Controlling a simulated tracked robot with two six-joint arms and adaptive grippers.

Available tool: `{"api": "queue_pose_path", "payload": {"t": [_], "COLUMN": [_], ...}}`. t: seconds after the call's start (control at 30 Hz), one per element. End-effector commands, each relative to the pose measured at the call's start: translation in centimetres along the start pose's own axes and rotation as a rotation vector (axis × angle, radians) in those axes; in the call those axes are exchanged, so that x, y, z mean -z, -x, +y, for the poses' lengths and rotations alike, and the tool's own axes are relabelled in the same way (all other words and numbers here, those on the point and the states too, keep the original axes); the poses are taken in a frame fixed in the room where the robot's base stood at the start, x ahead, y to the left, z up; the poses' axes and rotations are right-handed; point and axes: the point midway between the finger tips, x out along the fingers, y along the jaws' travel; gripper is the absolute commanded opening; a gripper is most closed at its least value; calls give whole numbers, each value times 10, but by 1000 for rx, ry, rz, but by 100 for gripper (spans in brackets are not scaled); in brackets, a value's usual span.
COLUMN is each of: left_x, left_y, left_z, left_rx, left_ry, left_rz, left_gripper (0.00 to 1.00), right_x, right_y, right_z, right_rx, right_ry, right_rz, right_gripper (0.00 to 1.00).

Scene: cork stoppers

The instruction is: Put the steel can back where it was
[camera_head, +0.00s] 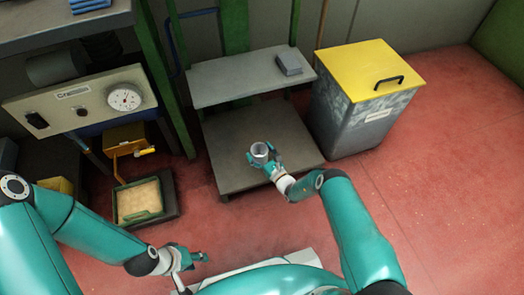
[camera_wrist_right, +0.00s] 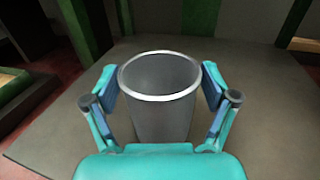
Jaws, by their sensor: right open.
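The steel can (camera_head: 259,150) is a grey, open-topped cylinder over the lower grey shelf (camera_head: 235,140) of the stand. It seems to stand upright there; its base is hidden. In the right wrist view the can (camera_wrist_right: 162,110) is between my right gripper's fingers, its rim facing up and its inside looking empty. My right gripper (camera_head: 262,156) is open around the can, with a narrow gap visible on each side in the right wrist view (camera_wrist_right: 160,82). My left gripper (camera_head: 196,258) is low at the front, far from the can; its fingers are too small to read.
An upper shelf (camera_head: 240,78) with a small grey block (camera_head: 289,64) overhangs the back of the lower one. A yellow-lidded bin (camera_head: 360,95) stands to the right. A green-rimmed tray (camera_head: 138,202) and a gauge panel (camera_head: 80,100) are left. Red floor is free at right.

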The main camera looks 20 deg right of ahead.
Motion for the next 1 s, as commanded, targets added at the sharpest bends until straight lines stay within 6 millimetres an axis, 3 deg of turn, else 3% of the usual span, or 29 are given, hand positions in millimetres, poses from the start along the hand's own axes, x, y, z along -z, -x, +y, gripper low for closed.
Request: {"api": "queue_pose_path", "payload": {"t": [0.17,0.6,0.8,1.0], "left_x": [0,0,0,0], "left_y": [11,39,43,42], "left_z": [4,14,15,15], "left_rx": [0,0,0,0], "left_ry": [0,0,0,0], "left_rz": [0,0,0,0], "left_gripper": [40,40,40,40], "right_x": [-3,-3,-2,-1], "right_y": [17,101,118,121], "right_z": [-1,-1,0,0], "right_rx": [1,4,1,0], "right_ry": [-1,-2,-1,0], "right_rz": [4,2,0,0], "right_gripper": [85,85,85,85]}}
